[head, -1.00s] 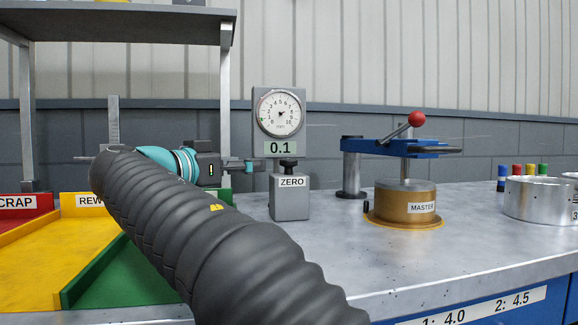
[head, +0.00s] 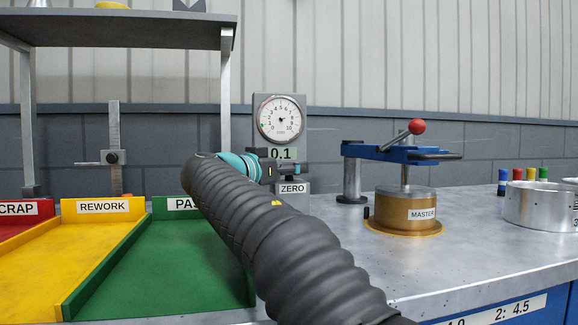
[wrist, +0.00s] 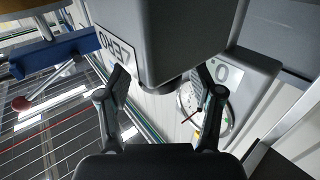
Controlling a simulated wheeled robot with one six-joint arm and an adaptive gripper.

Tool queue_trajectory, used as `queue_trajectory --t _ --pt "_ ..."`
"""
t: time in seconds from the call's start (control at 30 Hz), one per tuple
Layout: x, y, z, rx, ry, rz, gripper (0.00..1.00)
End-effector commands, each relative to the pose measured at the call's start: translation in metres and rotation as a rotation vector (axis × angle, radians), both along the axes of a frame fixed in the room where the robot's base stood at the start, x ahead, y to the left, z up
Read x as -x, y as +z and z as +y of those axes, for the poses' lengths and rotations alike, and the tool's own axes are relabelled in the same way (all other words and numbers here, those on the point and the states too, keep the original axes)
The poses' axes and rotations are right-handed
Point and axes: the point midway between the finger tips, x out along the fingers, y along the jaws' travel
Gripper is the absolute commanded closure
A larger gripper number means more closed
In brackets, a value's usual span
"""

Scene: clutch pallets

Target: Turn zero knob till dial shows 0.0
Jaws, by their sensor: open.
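The dial gauge (head: 279,119) is a round white face on a grey post, and the small display (head: 283,153) below it reads 0.1. The grey block labelled ZERO (head: 293,188) stands below the display. In the wrist view the block (wrist: 175,35) fills the top middle, seen upside down, with the dark zero knob (wrist: 158,84) on it. My gripper (wrist: 163,80) is open, with one finger on each side of the knob; I cannot tell whether either touches it. In the head view my gripper (head: 288,170) is at the knob, which it largely hides.
The gold MASTER cylinder (head: 405,213) sits under a blue clamp (head: 410,152) with a red-ball lever, right of the block. A silver ring (head: 540,203) is farther right. The REWORK tray (head: 95,235) and green PASS tray (head: 160,265) are at left.

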Motion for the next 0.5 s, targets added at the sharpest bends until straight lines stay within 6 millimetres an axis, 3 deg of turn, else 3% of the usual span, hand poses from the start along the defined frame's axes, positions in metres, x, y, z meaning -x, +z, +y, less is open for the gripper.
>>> queue_trajectory --t 0.33,0.37,0.5 --pt "-0.0037 -0.0001 -0.0028 0.000 0.000 0.000 0.34" --pt "-0.0037 -0.0001 -0.0028 0.000 0.000 0.000 0.36" --pt "-0.0037 -0.0002 -0.0028 0.000 0.000 0.000 0.72"
